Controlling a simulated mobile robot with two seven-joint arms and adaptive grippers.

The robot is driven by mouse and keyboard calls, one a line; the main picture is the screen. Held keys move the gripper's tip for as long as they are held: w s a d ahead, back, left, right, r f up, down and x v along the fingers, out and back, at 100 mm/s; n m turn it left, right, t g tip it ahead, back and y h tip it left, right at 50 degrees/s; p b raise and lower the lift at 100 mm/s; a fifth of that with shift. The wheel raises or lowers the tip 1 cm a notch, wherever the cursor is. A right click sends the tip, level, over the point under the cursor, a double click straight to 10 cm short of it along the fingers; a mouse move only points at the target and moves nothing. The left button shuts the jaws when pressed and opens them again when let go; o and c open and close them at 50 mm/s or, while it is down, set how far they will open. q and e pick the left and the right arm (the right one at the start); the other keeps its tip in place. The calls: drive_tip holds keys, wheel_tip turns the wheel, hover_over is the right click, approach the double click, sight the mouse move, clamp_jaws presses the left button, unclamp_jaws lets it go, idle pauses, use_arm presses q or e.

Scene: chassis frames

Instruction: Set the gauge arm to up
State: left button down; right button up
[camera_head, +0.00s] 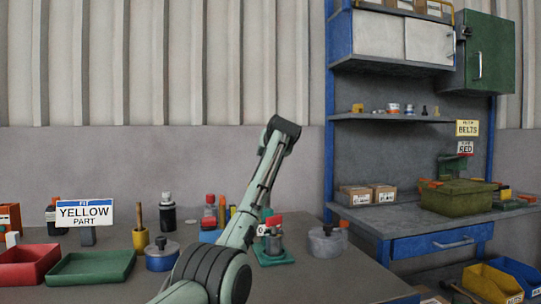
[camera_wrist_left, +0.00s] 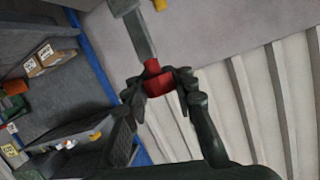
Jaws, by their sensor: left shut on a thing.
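In the left wrist view my left gripper (camera_wrist_left: 160,79) is shut on a red block (camera_wrist_left: 155,83), with one dark finger on each side of it. A flat grey bar (camera_wrist_left: 138,32) runs from the red block to the top of that view; it looks like the gauge arm. A device on a green base (camera_head: 273,256), with a grey cylinder and red and white parts beside my arm, is partly hidden and may be the gauge. My right gripper is out of view.
Red (camera_head: 29,266) and green (camera_head: 90,268) trays and a YELLOW PART sign (camera_head: 85,213) are at the left. A blue round pot (camera_head: 161,256) and a grey pot (camera_head: 325,243) flank my arm. A shelf bench (camera_head: 370,215) stands at the right.

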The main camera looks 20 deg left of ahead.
use_arm(q)
drive_tip(key=shift+a+f, duration=0.15)
drive_tip(key=shift+f, duration=0.05)
drive_tip(key=c, duration=1.3)
unclamp_jaws()
drive_tip(key=shift+a, duration=0.1)
drive_tip(key=shift+o, duration=0.2)
drive_tip(key=shift+r, duration=0.1)
drive_tip(key=shift+s+d+r, duration=0.2)
drive_tip(key=shift+s+d, duration=0.3)
drive_tip(key=v, duration=1)
drive_tip(key=shift+s, duration=0.4)
drive_tip(key=shift+d, duration=0.1)
